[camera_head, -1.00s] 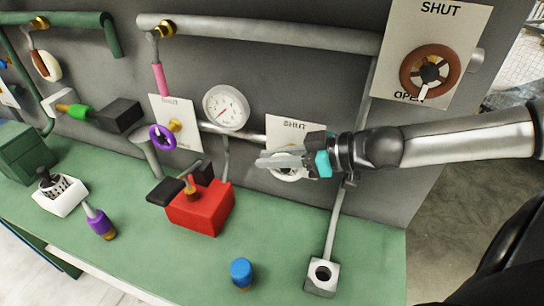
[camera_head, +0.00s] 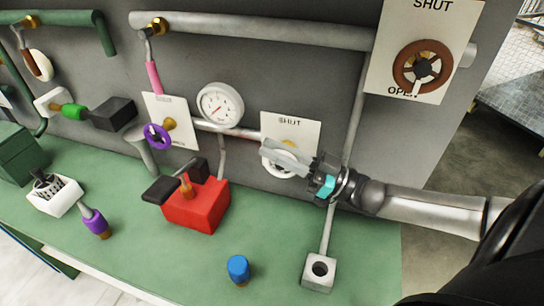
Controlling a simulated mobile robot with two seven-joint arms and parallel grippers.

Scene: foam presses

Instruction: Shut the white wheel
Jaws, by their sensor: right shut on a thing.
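The white wheel (camera_head: 275,172) is mounted on a white panel (camera_head: 307,132) with "SHUT" at its top, on the grey wall. My right gripper (camera_head: 270,150) reaches in from the right and is shut on the white wheel. Its grey fingers cross the wheel's upper right side and hide part of it. The lower left of the rim shows below the fingers. The lower part of the panel is hidden, so no lower label shows. My left gripper is not in view.
A brown wheel (camera_head: 401,75) sits on a SHUT/OPEN panel to the upper right. A purple wheel (camera_head: 149,136) and a gauge (camera_head: 219,105) are to the left. A red box (camera_head: 203,207) and a blue knob (camera_head: 238,268) stand on the green bench (camera_head: 290,235).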

